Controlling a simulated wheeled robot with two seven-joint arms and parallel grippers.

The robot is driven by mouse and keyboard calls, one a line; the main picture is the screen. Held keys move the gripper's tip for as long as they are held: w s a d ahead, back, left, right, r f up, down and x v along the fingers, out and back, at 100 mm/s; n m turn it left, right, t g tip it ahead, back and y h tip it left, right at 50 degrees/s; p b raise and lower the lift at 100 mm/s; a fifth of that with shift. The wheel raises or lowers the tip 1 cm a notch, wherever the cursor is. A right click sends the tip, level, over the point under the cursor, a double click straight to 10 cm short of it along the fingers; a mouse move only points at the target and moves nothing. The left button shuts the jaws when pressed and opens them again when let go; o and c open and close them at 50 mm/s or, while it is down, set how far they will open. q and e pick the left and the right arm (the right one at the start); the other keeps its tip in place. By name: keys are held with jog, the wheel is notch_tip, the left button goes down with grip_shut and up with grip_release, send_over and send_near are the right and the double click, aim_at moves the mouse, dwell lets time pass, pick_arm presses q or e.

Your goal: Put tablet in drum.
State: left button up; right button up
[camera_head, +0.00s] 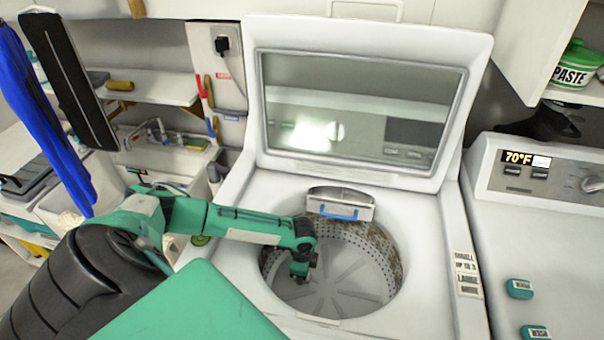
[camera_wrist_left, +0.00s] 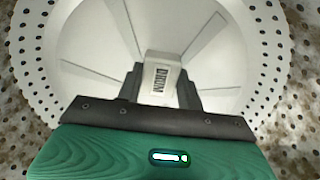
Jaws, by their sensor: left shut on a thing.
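The drum (camera_head: 372,262) is the round perforated metal tub of the open top-load washer, with a pale ribbed bottom. My left gripper (camera_head: 300,272) reaches down through the opening into the left part of the drum. In the left wrist view, my left gripper (camera_wrist_left: 160,88) is shut on a small white block-shaped tablet (camera_wrist_left: 160,75) with dark lettering that seems to read DRUM. The drum floor (camera_wrist_left: 95,35) shows beyond it. The tablet is too small or hidden to make out in the head view. My right gripper is not in view.
The washer's raised lid (camera_head: 360,110) stands behind the opening. A dispenser with a blue strip (camera_head: 340,205) sits at the rim's back. A second machine (camera_head: 545,235) at right carries two teal pieces, one of them here (camera_head: 519,288). A green-lidded paste tub (camera_head: 576,65) is on a shelf.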

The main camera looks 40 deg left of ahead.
pick_arm(q)
jog(key=shift+f, duration=0.55)
jog(key=o, duration=0.9)
jog(key=shift+o, duration=0.2)
jog(key=shift+r, duration=0.35)
notch_tip(320, 180, up, 13)
jog(key=b, duration=0.1)
jog(key=shift+f+b, duration=0.2)
jog(key=shift+b, duration=0.1)
